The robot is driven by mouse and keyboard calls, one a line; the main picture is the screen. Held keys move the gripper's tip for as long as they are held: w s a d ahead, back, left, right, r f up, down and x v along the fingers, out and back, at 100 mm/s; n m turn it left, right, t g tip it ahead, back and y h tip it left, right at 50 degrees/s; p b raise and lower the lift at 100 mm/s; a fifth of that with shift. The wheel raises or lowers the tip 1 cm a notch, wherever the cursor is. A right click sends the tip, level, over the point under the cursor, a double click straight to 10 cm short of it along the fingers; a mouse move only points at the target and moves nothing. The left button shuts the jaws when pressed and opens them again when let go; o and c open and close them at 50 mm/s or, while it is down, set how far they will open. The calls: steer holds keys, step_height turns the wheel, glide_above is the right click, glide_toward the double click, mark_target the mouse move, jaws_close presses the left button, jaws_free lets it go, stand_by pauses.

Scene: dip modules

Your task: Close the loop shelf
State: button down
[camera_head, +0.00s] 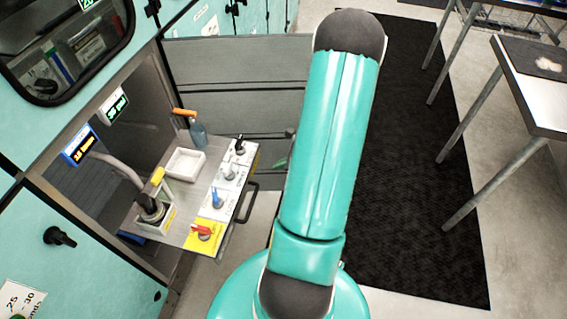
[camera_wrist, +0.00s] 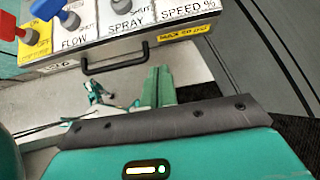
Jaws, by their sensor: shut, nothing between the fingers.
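The loop shelf (camera_head: 225,228) is pulled out of the teal cabinet's opening at the left of the head view. Its front has a dark bar handle (camera_head: 250,203), and knobs stand along its labelled front strip. In the wrist view the shelf front (camera_wrist: 150,38) crosses the top, with the handle (camera_wrist: 115,68) below the FLOW and SPRAY labels. In the head view my arm mostly hides the gripper.
On the shelf stand a white tray (camera_head: 186,164), a bottle (camera_head: 198,134) and a cup-like holder with a hose (camera_head: 150,208). A grey panel (camera_head: 235,85) stands behind. A black mat (camera_head: 410,170) and metal tables (camera_head: 535,90) lie to the right.

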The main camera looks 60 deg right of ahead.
mark_target(250, 170)
steer(key=w+a+f, duration=0.1)
steer(key=w, duration=0.1)
steer(key=w+f, duration=0.2)
steer(key=w, duration=0.1)
steer(key=w+a+f, duration=0.1)
steer(key=w, duration=0.1)
steer(key=shift+w+a+f, duration=0.15)
steer(key=shift+a, duration=0.2)
steer(key=shift+w+a, duration=0.1)
steer(key=shift+w, duration=0.05)
steer(key=shift+w, duration=0.15)
